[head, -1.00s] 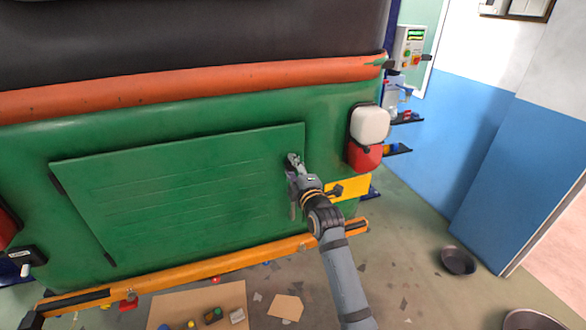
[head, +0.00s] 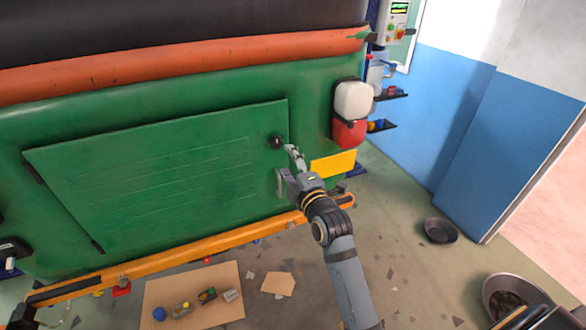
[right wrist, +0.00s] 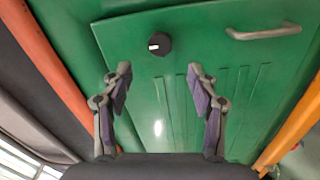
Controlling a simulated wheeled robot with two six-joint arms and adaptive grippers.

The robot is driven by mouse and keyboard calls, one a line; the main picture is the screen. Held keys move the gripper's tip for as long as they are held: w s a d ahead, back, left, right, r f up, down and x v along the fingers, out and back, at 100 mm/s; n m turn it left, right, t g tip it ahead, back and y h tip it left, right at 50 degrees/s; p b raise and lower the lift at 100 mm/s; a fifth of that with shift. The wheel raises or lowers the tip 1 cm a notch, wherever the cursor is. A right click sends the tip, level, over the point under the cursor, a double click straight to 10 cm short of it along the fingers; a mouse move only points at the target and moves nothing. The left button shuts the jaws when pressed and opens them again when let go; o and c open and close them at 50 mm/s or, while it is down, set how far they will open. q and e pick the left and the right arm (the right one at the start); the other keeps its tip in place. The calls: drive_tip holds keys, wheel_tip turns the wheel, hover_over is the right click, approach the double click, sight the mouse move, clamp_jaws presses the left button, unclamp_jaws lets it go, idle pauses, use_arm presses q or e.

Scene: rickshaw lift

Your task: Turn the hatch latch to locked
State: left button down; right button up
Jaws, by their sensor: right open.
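The hatch (head: 150,175) is a green panel, lying flush in the green rear of the rickshaw. The latch (head: 277,141) is a small round black knob near the hatch's upper right corner. In the right wrist view the latch (right wrist: 158,44) has a short white mark, lying roughly crosswise in that picture. My right gripper (head: 292,152) is open and empty, just right of the latch in the head view. In the right wrist view its fingertips (right wrist: 159,75) are apart, with the latch beyond the gap and not between them. My left gripper is not in view.
A metal handle (head: 280,183) sits below the latch, also in the right wrist view (right wrist: 263,31). A red-and-white lamp (head: 352,113), yellow plate (head: 333,163) and orange bumper (head: 180,256) surround this corner. Cardboard (head: 190,312) with small parts lies on the floor.

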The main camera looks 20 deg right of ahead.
drive_tip(key=s, duration=0.3)
drive_tip(key=shift+s, duration=0.1)
wheel_tip(320, 180, down, 32)
drive_tip(key=s+m+g+b, duration=0.1)
drive_tip(key=s+m+g, duration=0.1)
drive_tip(key=m+g, duration=0.35)
drive_tip(key=s+d+f+m+g, duration=0.1)
drive_tip(key=s+f+g, duration=0.15)
drive_tip(key=f, duration=0.45)
drive_tip(key=s+f+m+g, duration=0.1)
drive_tip(key=s+f+m, duration=0.1)
drive_tip(key=s+f, duration=0.3)
drive_tip(key=s+d+f+m+g+b, duration=0.1)
drive_tip(key=s+d+f+m+g, duration=0.25)
drive_tip(key=s+f, duration=1.25)
drive_tip(key=s+d+f+m+g, duration=0.1)
drive_tip(key=s+f, duration=0.2)
drive_tip(key=s, duration=0.3)
drive_tip(key=s+d+f+m+g+h, duration=0.1)
drive_tip(key=s+f+g, duration=0.1)
drive_tip(key=s, duration=0.5)
drive_tip(key=s+d+f+m+g, duration=0.1)
drive_tip(key=s+f+m, duration=0.1)
drive_tip(key=s, duration=0.4)
drive_tip(key=shift+s+d+f+b, duration=0.15)
drive_tip(key=shift+d+f+b, duration=0.2)
drive_tip(key=shift+f, duration=0.45)
